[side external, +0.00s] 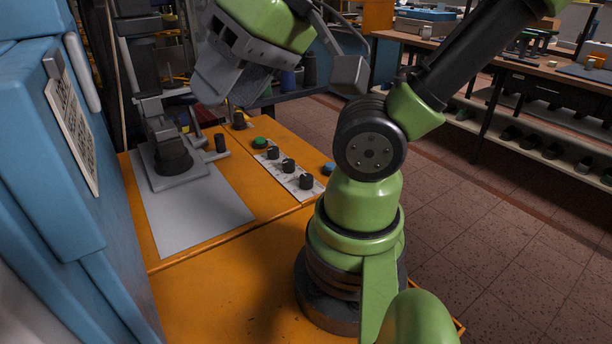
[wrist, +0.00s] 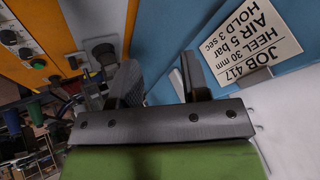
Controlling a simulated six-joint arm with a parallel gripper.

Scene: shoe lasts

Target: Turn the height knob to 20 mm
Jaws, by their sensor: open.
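Several black knobs stand in a row on a white strip (side external: 290,174) on the orange bench in the side view. The nearest knob (side external: 306,181) is at the lower right of the row, the middle knob (side external: 288,165) and far knob (side external: 273,152) behind it. Their labels and pointers are too small to read, so I cannot tell which sets height. In the wrist view, dark knobs (wrist: 8,37) show at the upper left edge. My gripper (wrist: 158,66) is open, with nothing between its fingers. In the side view it is raised above the bench, apart from the knobs.
A green button (side external: 260,142) and a blue button (side external: 329,168) flank the strip. A job card (wrist: 240,40) on the blue machine reads "JOB 417, HEEL 30 mm, AIR 5 bar, HOLD 3 sec". A grey fixture (side external: 172,165) stands left on a grey plate. The front bench is clear.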

